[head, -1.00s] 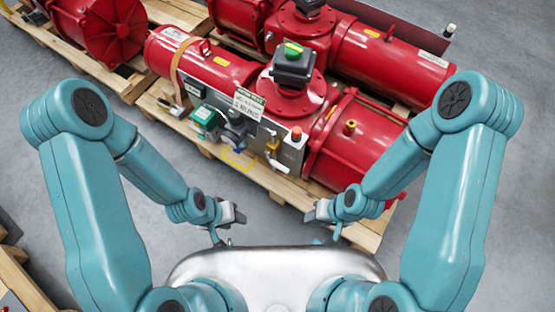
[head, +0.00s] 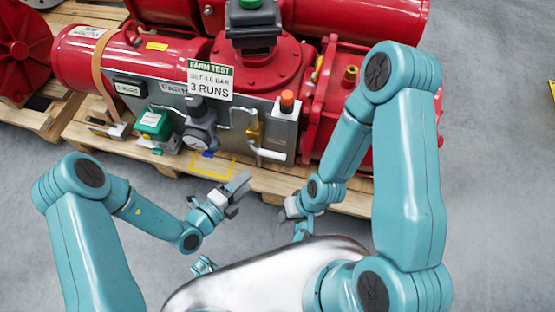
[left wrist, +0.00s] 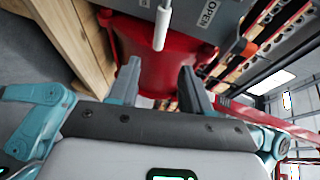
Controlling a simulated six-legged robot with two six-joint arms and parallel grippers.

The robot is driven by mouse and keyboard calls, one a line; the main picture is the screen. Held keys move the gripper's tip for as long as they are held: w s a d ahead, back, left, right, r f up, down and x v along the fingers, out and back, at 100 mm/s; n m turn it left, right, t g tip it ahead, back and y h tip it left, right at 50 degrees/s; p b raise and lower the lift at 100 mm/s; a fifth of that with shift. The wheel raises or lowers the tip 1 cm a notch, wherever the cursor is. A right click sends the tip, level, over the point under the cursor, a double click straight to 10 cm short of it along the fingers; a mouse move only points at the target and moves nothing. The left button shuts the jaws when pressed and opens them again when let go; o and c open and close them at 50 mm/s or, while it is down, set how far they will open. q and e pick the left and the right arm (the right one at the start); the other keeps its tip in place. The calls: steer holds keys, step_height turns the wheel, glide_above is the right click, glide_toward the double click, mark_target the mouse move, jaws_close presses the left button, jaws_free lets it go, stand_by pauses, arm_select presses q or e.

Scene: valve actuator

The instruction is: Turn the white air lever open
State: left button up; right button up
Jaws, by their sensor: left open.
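The white air lever (head: 268,153) sticks out below a yellow valve body (head: 255,131) on the grey panel (head: 283,132), lying nearly level and pointing right. In the left wrist view the lever (left wrist: 162,25) hangs at the top centre, beyond the fingertips, with an OPEN label (left wrist: 207,14) to its right. My left gripper (head: 239,193) is open and empty, in front of and below the lever, apart from it. Its two fingers show spread in the left wrist view (left wrist: 161,82). My right gripper (head: 288,210) is low near the pallet edge; its jaws are too small to read.
The red actuator (head: 270,65) rests on a wooden pallet (head: 270,182). Grey floor (head: 490,200) is clear at right.

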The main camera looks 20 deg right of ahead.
mark_target(276, 154)
arm_select(q)
steer(key=b+x, duration=0.2)
steer(key=x, duration=0.6)
steer(key=b+x, duration=0.3)
steer(key=x, duration=0.4)
steer(key=shift+w+d+f, duration=0.1)
steer(key=shift+w+f, duration=0.1)
steer(key=shift+w, duration=0.2)
steer(key=shift+w+d+n, duration=0.25)
steer(key=shift+d+n, duration=0.05)
steer(key=shift+d, duration=0.05)
jaws_close()
